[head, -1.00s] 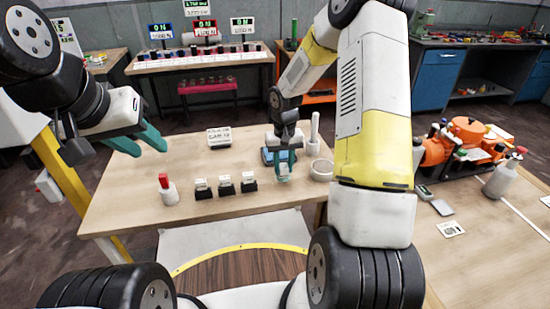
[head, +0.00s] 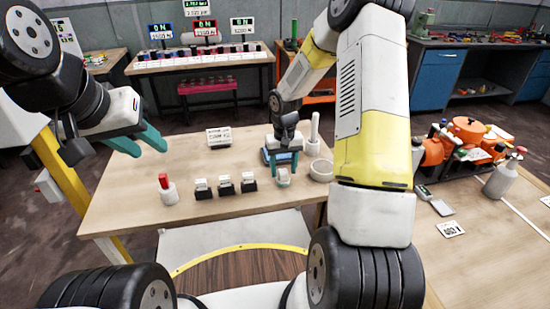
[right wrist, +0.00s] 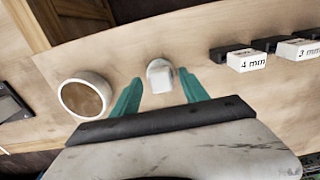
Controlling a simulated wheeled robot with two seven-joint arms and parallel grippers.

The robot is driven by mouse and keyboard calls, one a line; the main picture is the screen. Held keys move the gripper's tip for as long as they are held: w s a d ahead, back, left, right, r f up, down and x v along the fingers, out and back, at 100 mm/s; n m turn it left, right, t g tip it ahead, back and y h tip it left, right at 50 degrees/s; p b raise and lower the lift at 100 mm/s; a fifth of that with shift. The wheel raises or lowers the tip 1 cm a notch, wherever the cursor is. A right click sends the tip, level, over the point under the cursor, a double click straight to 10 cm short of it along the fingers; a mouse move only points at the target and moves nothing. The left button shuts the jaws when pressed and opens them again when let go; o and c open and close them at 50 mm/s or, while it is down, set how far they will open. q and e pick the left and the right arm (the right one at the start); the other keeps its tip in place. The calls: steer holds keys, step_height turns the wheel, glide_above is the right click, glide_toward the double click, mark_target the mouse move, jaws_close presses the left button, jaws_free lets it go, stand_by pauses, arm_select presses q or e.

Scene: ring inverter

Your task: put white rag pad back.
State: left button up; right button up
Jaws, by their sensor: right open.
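A small white pad-like thing (head: 283,179), likely the rag pad, sits on the wooden table (head: 130,190) left of the bowl. The right wrist view shows it as a white block on a rounded white base (right wrist: 160,75). My right gripper (head: 284,166) points down over it, fingers apart. In the right wrist view the teal fingertips (right wrist: 160,88) stand on either side with gaps, and nothing is gripped. My left gripper (head: 140,142) hangs open and empty over the table's left part.
A blue tray-like thing (head: 267,156) is partly hidden. Black-based blocks (head: 225,184), a red-topped bottle (head: 167,189) and a sign (head: 219,138) stand further left.

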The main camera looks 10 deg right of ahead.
mark_target(283, 172)
steer(key=s+r+t, duration=0.1)
steer(key=s+r, duration=0.3)
steer(key=r, duration=0.8)
steer(key=s+r+t, duration=0.1)
steer(key=s+r, duration=0.4)
steer(key=r, duration=0.6)
steer(key=s+a+r+t+y, duration=0.2)
steer(key=s+r+t, duration=0.2)
steer(key=s, duration=1.1)
step_height(283, 172, up, 3)
